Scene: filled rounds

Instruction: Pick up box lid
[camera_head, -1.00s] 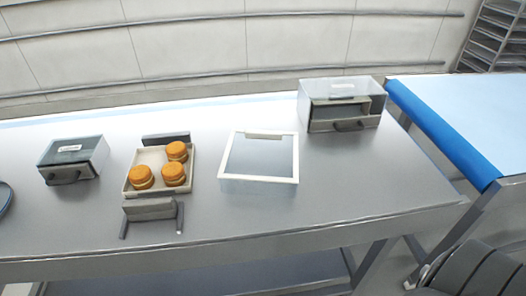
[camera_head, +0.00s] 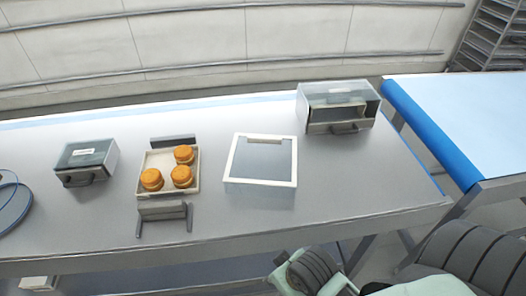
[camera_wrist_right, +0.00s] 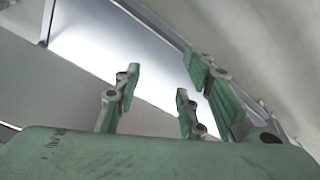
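A square white frame with a clear, greyish middle (camera_head: 231,160) is on the grey table, with a small strip at its far edge. It looks like the box lid; I cannot tell whether it lies flat or sits on a clear box. My right arm enters at the bottom right of the head view, in front of the table and well short of the frame. In the right wrist view my right gripper (camera_wrist_right: 157,82) shows green fingers spread apart with nothing between them. My left gripper is not in view.
A tray (camera_head: 194,160) with orange round items stands left of the frame, between grey holders. A small grey case (camera_head: 87,163) is farther left, by a blue cable (camera_head: 14,208). A larger clear-topped case (camera_head: 338,107) stands behind right. The table's front strip (camera_head: 290,218) is clear.

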